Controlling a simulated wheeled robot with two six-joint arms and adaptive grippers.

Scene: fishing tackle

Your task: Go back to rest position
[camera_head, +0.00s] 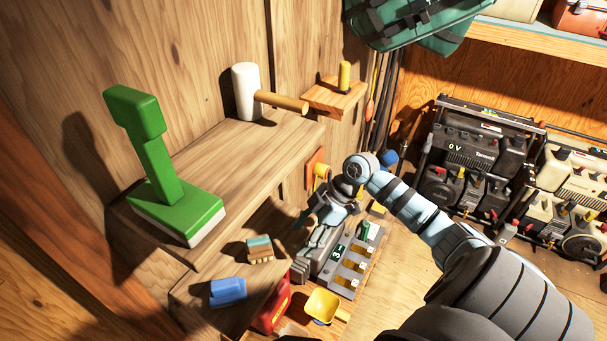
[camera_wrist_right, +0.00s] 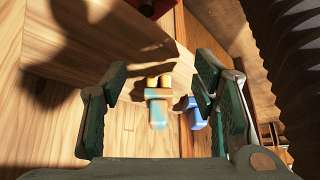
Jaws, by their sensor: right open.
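My right arm comes in from the lower right of the head view. My right gripper (camera_head: 304,262) hangs over the edge of the lower wooden shelf, in front of a grey slotted unit. In the right wrist view its two dark green-padded fingers (camera_wrist_right: 158,82) stand wide apart, with nothing held between them. A small teal-and-tan block (camera_head: 259,248) lies on the lower shelf, left of the gripper and apart from it; it also shows in the right wrist view (camera_wrist_right: 158,112). My left gripper is in neither view.
The grey slotted unit (camera_head: 345,278) is close beside the gripper. A blue block (camera_head: 227,291), red container (camera_head: 273,308) and yellow tray (camera_head: 322,306) are below. A green tool (camera_head: 150,150) and white mallet (camera_head: 245,92) stand on the upper shelf.

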